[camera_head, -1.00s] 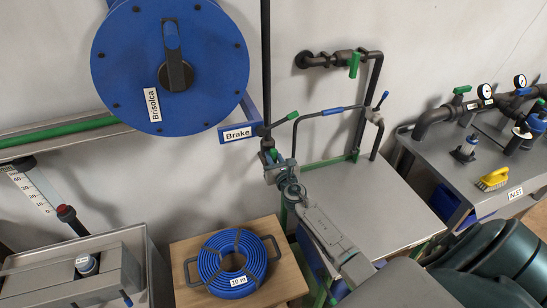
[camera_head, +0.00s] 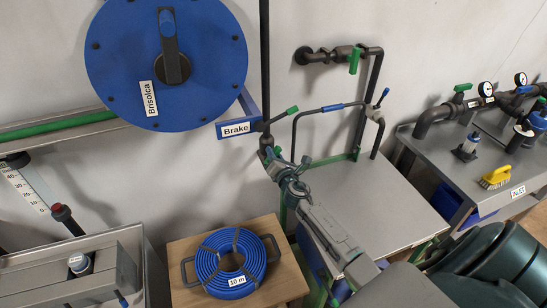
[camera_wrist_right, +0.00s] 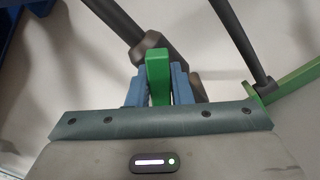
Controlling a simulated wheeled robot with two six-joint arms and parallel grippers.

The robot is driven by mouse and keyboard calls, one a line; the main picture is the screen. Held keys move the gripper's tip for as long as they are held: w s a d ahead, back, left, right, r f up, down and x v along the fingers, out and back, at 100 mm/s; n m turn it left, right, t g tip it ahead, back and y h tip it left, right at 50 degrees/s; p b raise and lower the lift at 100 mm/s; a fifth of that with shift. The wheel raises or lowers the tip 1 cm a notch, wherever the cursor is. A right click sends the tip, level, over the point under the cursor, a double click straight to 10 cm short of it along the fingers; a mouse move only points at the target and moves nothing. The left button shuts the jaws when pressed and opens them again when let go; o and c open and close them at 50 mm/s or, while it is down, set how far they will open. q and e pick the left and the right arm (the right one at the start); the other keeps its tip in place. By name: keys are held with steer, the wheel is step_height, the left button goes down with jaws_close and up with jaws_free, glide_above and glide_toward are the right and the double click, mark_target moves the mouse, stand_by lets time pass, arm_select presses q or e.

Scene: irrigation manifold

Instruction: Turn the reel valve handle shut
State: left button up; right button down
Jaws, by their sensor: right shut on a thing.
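A green valve handle (camera_wrist_right: 158,76) stands between the two blue fingers of my right gripper (camera_wrist_right: 160,85) in the right wrist view. The fingers are shut on it, one at each side. A dark pipe fitting shows behind it. In the head view my right gripper (camera_head: 273,160) is at the lower end of the black vertical pipe (camera_head: 264,60), below the blue reel (camera_head: 166,95). There the jaws and wrist largely hide the handle and valve body. My left gripper is not in view.
A blue hose coil (camera_head: 212,270) lies on a wooden stand below. A grey table (camera_head: 375,205) with a bent pipe stands to the right.

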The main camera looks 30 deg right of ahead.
steer(key=m, duration=0.1)
steer(key=m+b, duration=0.1)
steer(key=m, duration=0.1)
steer(key=shift+d+f+m+b, duration=0.1)
steer(key=shift+f+m+b, duration=0.2)
steer(key=shift+m, duration=0.1)
steer(key=m+b, duration=0.2)
steer(key=m, duration=0.2)
steer(key=shift+f, duration=0.1)
steer(key=shift+m+b, duration=0.95)
steer(key=shift+m, duration=0.95)
steer(key=c, duration=1.4)
jaws_free()
steer(key=shift+o, duration=0.3)
steer(key=shift+d, duration=0.1)
steer(key=shift+s, duration=0.15)
